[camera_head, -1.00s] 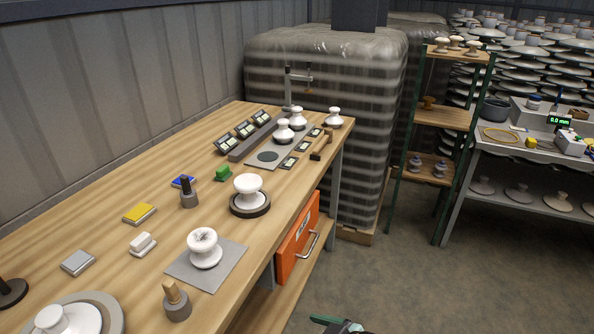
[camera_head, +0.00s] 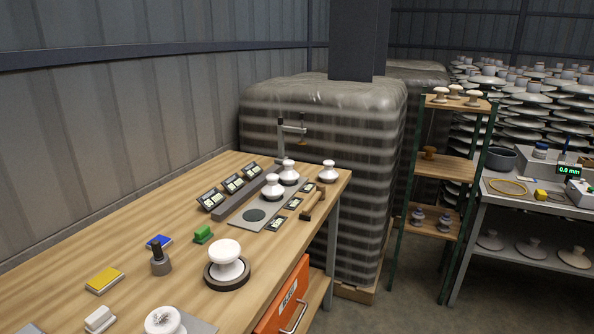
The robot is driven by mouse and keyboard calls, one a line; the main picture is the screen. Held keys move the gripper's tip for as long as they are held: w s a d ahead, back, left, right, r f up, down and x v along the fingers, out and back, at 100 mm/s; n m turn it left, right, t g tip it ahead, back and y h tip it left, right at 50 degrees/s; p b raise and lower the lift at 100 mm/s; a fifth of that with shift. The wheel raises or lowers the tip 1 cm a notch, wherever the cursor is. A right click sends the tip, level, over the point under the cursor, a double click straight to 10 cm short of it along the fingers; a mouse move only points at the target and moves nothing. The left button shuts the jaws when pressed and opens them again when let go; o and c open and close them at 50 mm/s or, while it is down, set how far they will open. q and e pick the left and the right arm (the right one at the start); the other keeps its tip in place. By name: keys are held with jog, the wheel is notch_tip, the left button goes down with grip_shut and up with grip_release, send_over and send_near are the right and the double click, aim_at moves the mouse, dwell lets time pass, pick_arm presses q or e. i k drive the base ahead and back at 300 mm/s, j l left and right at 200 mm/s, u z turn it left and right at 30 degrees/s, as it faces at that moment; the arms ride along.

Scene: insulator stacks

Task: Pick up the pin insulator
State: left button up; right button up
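Several white, mushroom-shaped insulators stand on the wooden workbench (camera_head: 130,245); I cannot tell which one is the pin insulator. One insulator (camera_head: 228,258) sits upright on a dark round base in the middle of the bench. Another insulator (camera_head: 165,321) on a grey sheet is cut off by the bottom edge. Three more stand at the far end: one (camera_head: 273,188) on a grey plate, one (camera_head: 289,173) just behind it, and one (camera_head: 327,172) by the bench corner. A brown insulator (camera_head: 429,153) sits on the green-framed rack's middle shelf. Neither gripper shows.
The rack (camera_head: 446,165) also holds white insulators (camera_head: 456,91) on top and greyish ones (camera_head: 443,223) low down. A second table (camera_head: 520,202) stands right. A wrapped pallet (camera_head: 330,120) is behind the bench. An orange drawer (camera_head: 285,297) is under the bench. Floor between is clear.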

aim_at(288, 176)
jog(key=i+l, duration=2.3)
jog(key=i, duration=0.2)
jog(key=i+l+u, duration=0.1)
jog(key=u, duration=0.25)
jog(key=i+l+u, duration=0.1)
jog(key=u, duration=0.25)
jog(key=l+u, duration=0.2)
jog(key=u, duration=0.15)
jog(key=i, duration=0.05)
